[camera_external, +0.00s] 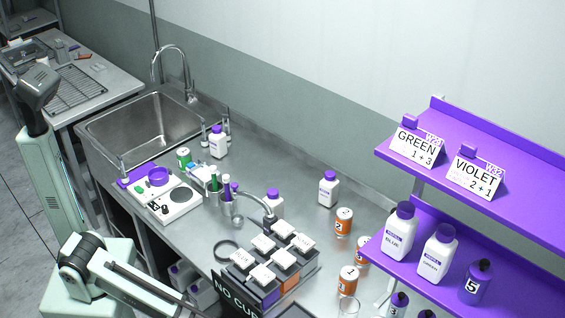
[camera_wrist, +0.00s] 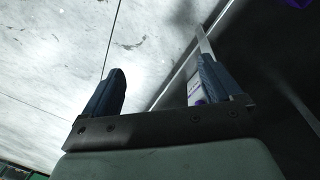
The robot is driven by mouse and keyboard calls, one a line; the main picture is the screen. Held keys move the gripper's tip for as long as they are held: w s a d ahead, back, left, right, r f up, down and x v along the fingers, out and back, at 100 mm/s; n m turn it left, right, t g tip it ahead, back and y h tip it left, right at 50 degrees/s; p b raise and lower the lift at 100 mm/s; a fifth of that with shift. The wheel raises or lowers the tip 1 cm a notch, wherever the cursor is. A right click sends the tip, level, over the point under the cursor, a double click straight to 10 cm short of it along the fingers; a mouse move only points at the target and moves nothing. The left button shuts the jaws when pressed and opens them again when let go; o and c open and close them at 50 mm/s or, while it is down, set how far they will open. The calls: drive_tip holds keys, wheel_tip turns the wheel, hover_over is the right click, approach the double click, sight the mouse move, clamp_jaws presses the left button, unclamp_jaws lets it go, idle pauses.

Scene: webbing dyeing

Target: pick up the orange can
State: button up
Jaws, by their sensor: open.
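Several orange-and-white cans stand on the steel counter in the external view. One orange can (camera_external: 344,222) stands clear behind the rack of small blocks. A second orange can (camera_external: 362,250) is partly covered by the purple shelf. A third orange can (camera_external: 348,280) stands nearer the front, beside a clear glass. I cannot tell which one the task names. My gripper (camera_wrist: 157,92) shows in the wrist view, open and empty, with its two dark fingers apart over a pale tiled floor. No can shows in the wrist view. The external view does not show my fingers.
A rack of labelled blocks (camera_external: 268,262) stands left of the cans, with a "NO CUP…" sign (camera_external: 237,292) in front. A purple shelf (camera_external: 405,262) with bottles overhangs at right. A white bottle (camera_external: 328,189) stands behind. Counter around the rear can is mostly clear.

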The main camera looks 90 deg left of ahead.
drive_tip(key=w+d+r+m+t+h, duration=0.1)
drive_tip(key=w+d+r+t+h, duration=0.25)
drive_tip(key=w+d+r, duration=1.4)
drive_tip(key=w+d+r+m+t+h, duration=0.1)
drive_tip(key=w+d+r, duration=0.1)
drive_tip(key=d+r, duration=0.35)
drive_tip(key=w+d+r+m+t, duration=0.1)
drive_tip(key=w+d+r, duration=0.15)
drive_tip(key=r, duration=0.65)
drive_tip(key=w+d+r+m+t+h, duration=0.1)
drive_tip(key=w+d+r+m, duration=0.1)
drive_tip(key=d+r, duration=0.4)
wheel_tip(320, 180, up, 15)
drive_tip(key=m+g+y, duration=0.6)
drive_tip(key=m+y, duration=0.1)
drive_tip(key=m, duration=0.7)
hover_over(348, 282)
drive_tip(key=w+a, duration=0.1)
drive_tip(key=a, duration=0.1)
drive_tip(key=shift+s+a+m, duration=0.1)
drive_tip(key=shift+a+m, duration=0.2)
drive_tip(key=shift+a, duration=0.05)
drive_tip(key=shift+f, duration=0.2)
wheel_tip(348, 282, down, 13)
drive_tip(key=shift+f, duration=0.15)
